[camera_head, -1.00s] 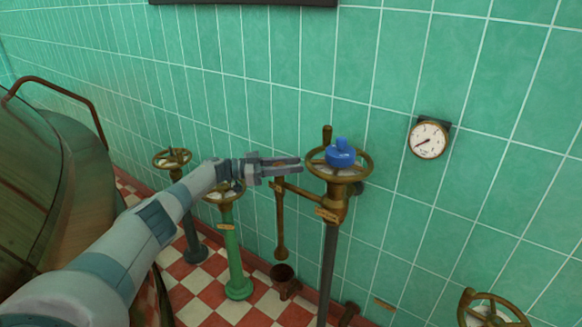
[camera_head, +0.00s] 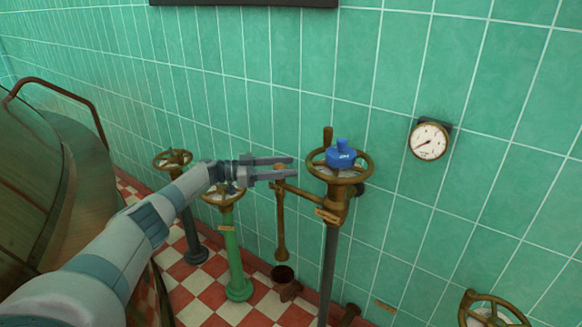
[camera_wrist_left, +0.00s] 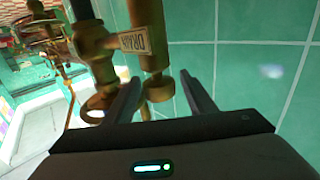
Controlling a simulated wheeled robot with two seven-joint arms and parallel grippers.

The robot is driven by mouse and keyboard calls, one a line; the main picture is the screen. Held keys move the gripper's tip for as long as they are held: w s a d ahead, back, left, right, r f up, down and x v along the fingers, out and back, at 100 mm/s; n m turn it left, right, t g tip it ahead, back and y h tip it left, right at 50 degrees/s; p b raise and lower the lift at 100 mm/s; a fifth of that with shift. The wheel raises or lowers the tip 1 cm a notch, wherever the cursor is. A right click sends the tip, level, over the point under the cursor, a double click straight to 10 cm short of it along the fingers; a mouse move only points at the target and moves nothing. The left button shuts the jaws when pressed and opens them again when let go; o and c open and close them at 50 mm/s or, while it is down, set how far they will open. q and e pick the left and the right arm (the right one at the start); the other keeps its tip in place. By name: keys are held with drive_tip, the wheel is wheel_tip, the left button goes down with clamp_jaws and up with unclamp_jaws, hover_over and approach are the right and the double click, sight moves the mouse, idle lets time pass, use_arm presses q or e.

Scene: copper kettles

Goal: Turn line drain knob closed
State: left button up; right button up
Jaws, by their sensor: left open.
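My left gripper (camera_head: 294,167) is open. In the head view its fingers overlap the top of the brass drain branch (camera_head: 280,215), just left of the brass handwheel valve (camera_head: 333,202). In the left wrist view a brass cylinder end (camera_wrist_left: 158,90) shows between the open fingers (camera_wrist_left: 160,95), with a tag reading DRAIN (camera_wrist_left: 130,42) beside it. Contact cannot be told. The knob on the drain branch is partly hidden by the fingers in the head view. My right gripper is not in view.
A blue knob (camera_head: 342,156) sits on the handwheel. A green valve post (camera_head: 234,250) stands left, partly behind my arm. A gauge (camera_head: 428,141) hangs on the tiled wall. A brown cup (camera_head: 284,282) is under the branch. A large vessel (camera_head: 55,195) fills the left.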

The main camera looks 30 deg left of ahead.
use_arm(q)
drive_tip(key=b+v, duration=0.1)
drive_tip(key=v, duration=1.4)
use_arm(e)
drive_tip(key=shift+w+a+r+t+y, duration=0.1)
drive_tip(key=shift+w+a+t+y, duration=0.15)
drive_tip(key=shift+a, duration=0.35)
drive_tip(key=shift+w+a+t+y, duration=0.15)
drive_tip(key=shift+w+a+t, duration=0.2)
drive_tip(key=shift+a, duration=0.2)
use_arm(q)
drive_tip(key=shift+w, duration=0.1)
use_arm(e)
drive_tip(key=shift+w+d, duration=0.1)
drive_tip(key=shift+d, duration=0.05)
